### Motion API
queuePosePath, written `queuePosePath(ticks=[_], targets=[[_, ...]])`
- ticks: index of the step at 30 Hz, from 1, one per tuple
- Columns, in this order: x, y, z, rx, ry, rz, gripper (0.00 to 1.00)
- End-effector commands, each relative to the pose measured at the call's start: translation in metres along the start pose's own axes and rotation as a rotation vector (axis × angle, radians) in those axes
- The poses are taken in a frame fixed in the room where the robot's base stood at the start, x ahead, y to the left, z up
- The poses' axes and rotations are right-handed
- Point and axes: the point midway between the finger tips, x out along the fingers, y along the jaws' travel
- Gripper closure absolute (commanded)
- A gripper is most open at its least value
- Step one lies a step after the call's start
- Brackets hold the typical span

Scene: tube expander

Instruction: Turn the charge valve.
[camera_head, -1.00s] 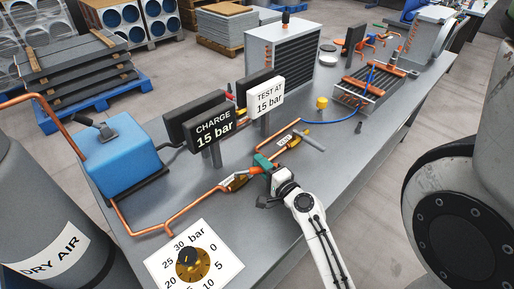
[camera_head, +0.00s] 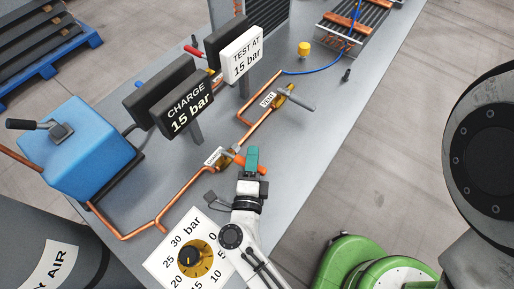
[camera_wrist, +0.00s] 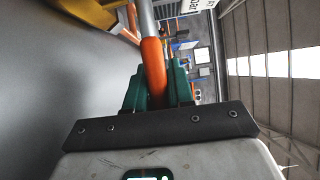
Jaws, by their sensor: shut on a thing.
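The charge valve (camera_head: 226,160) is a small brass valve on the copper pipe, with a white label beside it. Its lever has an orange grip (camera_head: 263,171) and points right and slightly down in the head view, across the pipe. My gripper (camera_head: 251,160) has teal fingers and is at the lever. In the wrist view the orange grip (camera_wrist: 153,69) runs between the teal fingers (camera_wrist: 154,92), which are shut on it. The grey metal part of the lever extends beyond the fingers toward brass at the top left. The fingers partly cover the grip.
A vent valve (camera_head: 282,95) with a grey lever sits further up the pipe. The "CHARGE 15 bar" sign (camera_head: 186,108) and "TEST AT 15 bar" sign (camera_head: 241,54) stand behind. A gauge (camera_head: 196,256) lies at the front, its pointer low left. A blue unit (camera_head: 82,150) stands left.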

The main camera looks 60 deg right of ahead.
Motion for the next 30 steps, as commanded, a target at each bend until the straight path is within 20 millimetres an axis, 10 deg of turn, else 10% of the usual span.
queuePosePath(ticks=[26, 27, 30], targets=[[-0.0117, 0.0005, 0.0035, 0.001, 0.162, 0.0, 1.0], [-0.0117, 0.0005, 0.0036, 0.001, 0.162, 0.0, 0.76], [-0.0117, 0.0005, 0.0035, 0.001, 0.162, 0.0, 0.66]])
